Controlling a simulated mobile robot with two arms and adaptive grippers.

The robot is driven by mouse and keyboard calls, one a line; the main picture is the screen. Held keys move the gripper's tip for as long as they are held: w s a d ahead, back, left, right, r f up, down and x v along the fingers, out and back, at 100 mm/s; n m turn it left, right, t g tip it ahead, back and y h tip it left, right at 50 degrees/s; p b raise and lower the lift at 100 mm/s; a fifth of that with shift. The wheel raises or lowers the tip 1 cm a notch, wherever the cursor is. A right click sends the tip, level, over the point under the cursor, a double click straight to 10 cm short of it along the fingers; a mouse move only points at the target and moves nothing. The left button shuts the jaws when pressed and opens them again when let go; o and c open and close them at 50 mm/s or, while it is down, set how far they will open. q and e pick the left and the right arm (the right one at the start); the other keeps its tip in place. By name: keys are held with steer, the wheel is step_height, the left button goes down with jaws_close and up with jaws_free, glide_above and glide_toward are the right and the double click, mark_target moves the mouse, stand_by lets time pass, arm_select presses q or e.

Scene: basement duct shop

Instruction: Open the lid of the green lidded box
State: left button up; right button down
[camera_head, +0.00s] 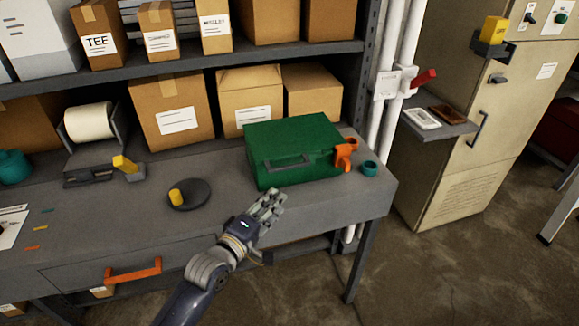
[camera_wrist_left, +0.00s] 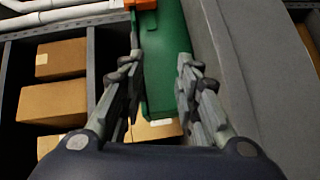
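The green lidded box (camera_head: 318,165) stands on the grey workbench, near its right end, with its lid down and a dark handle (camera_head: 290,161) on its front face. My left gripper (camera_head: 272,197) is just in front of the box's lower front, near the bench's front edge. In the left wrist view the fingers (camera_wrist_left: 161,65) are apart with nothing held between them. The green box (camera_wrist_left: 163,40) shows beyond and between the fingertips there. I cannot tell whether a finger touches it. My right gripper is in neither view.
An orange tool (camera_head: 345,152) and a teal ring (camera_head: 369,168) sit close to the box's right side. A dark round dish (camera_head: 188,196) with a yellow piece lies left on the bench. Cardboard boxes (camera_head: 171,112) stand behind. Bench (camera_head: 120,222) between dish and box is clear.

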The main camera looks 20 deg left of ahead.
mark_target(288, 169)
arm_select(q)
steer(key=w+r, duration=0.1)
steer(key=w, duration=0.3)
steer(key=w+n+t+p, duration=0.1)
steer(key=w, duration=0.3)
steer(key=w+r+n+p, duration=0.1)
steer(key=w, duration=0.3)
steer(key=shift+w+d+r, duration=0.2)
steer(key=shift+d+r, duration=0.15)
steer(key=shift+d, duration=0.05)
jaws_close()
